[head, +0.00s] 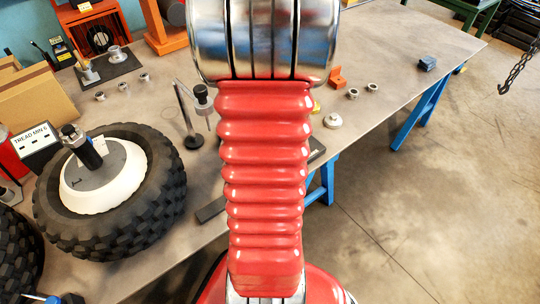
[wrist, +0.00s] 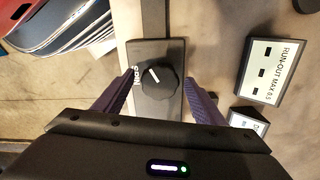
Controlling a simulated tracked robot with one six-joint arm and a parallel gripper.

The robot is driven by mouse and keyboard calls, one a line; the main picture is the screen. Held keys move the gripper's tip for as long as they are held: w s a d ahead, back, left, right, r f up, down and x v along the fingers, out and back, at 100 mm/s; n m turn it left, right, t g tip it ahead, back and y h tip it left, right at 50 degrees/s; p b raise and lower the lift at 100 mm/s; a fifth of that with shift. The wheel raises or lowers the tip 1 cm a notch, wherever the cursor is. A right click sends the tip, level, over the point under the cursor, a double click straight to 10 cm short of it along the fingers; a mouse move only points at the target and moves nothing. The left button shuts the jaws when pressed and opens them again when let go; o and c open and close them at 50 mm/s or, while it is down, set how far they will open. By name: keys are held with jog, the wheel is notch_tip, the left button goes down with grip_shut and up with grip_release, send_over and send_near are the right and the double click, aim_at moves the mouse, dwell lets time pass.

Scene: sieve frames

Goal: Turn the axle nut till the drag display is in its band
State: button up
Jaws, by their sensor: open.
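In the wrist view my gripper (wrist: 158,84) is open, with one purple finger on each side of a black knob (wrist: 156,82). The knob has a white pointer line and sits on a dark plate with a white label that seems to read SPIN. I cannot tell whether the fingers touch it. A display box with a label starting with D (wrist: 247,121) is mostly cut off by my gripper's body; its reading is hidden. In the head view a wheel (head: 150,215) with a white hub (head: 75,190) lies on the bench, a dark upright axle part at its centre. I cannot make out the axle nut.
A box labelled RUN-OUT MAX (wrist: 270,72) stands right of the knob. In the head view a TREAD display box (head: 38,146) stands behind the wheel, near a cardboard box (head: 38,98). A thin stand (head: 186,115) and small metal rings are on the bench (head: 400,55).

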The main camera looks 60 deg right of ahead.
jog(key=shift+c, duration=0.4)
jog(key=c, duration=1)
jog(key=shift+n, duration=0.5)
jog(key=n, duration=1.1)
jog(key=o, duration=1.1)
